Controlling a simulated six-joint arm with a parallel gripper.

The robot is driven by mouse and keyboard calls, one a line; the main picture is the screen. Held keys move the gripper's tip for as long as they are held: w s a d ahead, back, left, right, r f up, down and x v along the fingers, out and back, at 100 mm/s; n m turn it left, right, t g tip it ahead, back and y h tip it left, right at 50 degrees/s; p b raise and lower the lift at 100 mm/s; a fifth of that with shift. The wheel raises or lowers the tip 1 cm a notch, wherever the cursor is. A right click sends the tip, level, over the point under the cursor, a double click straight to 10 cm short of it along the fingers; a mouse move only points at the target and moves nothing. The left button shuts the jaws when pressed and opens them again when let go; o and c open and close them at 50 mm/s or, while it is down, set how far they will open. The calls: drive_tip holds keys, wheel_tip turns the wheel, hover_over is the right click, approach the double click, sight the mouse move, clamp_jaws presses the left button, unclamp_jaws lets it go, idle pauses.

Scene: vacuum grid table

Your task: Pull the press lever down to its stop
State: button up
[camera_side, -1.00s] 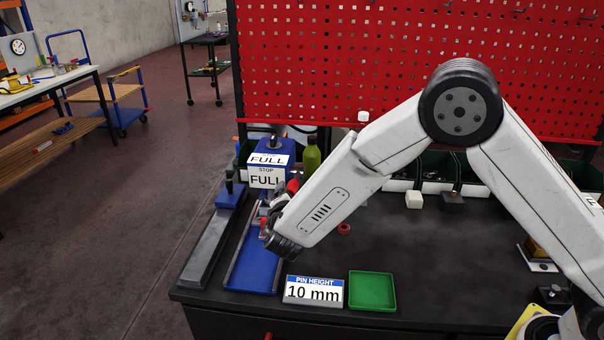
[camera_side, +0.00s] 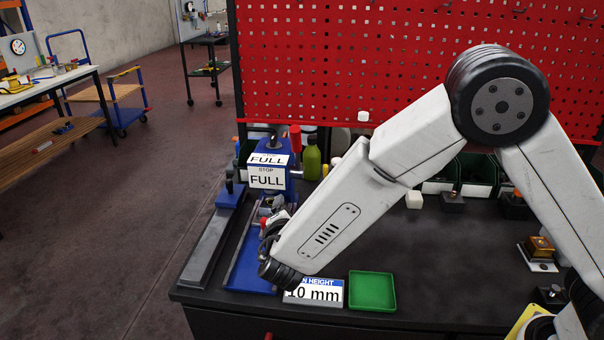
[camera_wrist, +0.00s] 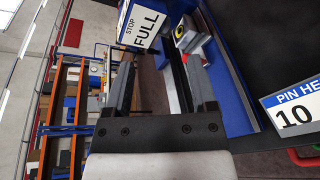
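The blue press (camera_side: 277,148) stands at the table's left and carries white FULL and STOP labels. A red lever grip (camera_side: 295,138) stands upright at the press's right side, above a pale stub. The press (camera_wrist: 125,20) also shows there, but I cannot make out the lever. My wrist hides part of the press base.
A PIN HEIGHT 10 mm sign (camera_side: 318,294) and a green tray (camera_side: 372,291) lie at the table's front. A green bottle (camera_side: 312,160) stands right of the press. A red pegboard (camera_side: 400,60) closes the back.

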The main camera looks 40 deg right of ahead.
drive_tip(key=shift+s, duration=0.1)
idle(0.3)
drive_tip(key=s+d+f+m+g+y, duration=0.2)
drive_tip(key=s+d+m+g+y, duration=0.2)
drive_tip(key=s+d+m, duration=0.3)
drive_tip(key=s+d+f+m+g+y, duration=0.1)
drive_tip(key=s+d+m+g+y, duration=0.4)
drive_tip(key=s+m, duration=0.5)
drive_tip(key=s+d, duration=0.2)
drive_tip(key=shift+s+d+f+g, duration=0.25)
drive_tip(key=shift+d+f+g, duration=0.05)
drive_tip(key=shift+f, duration=0.05)
